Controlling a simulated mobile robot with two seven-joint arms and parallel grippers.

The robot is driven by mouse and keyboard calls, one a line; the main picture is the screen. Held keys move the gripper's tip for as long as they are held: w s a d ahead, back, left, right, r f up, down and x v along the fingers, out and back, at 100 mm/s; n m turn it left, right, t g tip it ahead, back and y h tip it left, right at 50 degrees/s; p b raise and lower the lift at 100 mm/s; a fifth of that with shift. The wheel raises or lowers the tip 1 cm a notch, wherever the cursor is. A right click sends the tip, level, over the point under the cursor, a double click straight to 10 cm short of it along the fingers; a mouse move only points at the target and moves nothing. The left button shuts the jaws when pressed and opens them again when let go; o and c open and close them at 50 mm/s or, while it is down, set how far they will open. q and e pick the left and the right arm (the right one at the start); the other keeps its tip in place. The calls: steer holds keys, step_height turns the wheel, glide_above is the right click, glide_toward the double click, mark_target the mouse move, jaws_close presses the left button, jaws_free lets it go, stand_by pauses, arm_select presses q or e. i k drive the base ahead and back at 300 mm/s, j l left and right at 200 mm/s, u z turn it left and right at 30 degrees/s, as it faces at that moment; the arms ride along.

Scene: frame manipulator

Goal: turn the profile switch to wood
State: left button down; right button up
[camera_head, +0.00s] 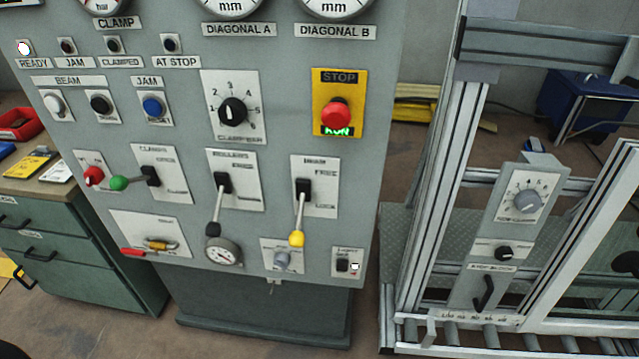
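No label reading profile or wood is legible, so I cannot tell for certain which control is the profile switch. A small black rotary selector (504,253) sits on a white plate on the frame's narrow panel at the right. Small labels flank its top, too blurred to read. Above it is a grey dial knob (527,202) on a numbered plate. On the main panel, a red knob (93,177) sits on a small plate at the left, its label also unreadable. Neither of my grippers is in view.
The grey control panel (282,130) carries a black clamp dial (233,111), a red stop button (336,113) and several levers, including a yellow-tipped one (297,238). Aluminium frame posts (440,150) stand at the right above rollers (490,341). A drawer cabinet (90,260) stands at the left.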

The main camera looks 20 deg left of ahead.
mark_target(282, 261)
steer(key=i+j+u, duration=0.15)
steer(key=u, duration=0.8)
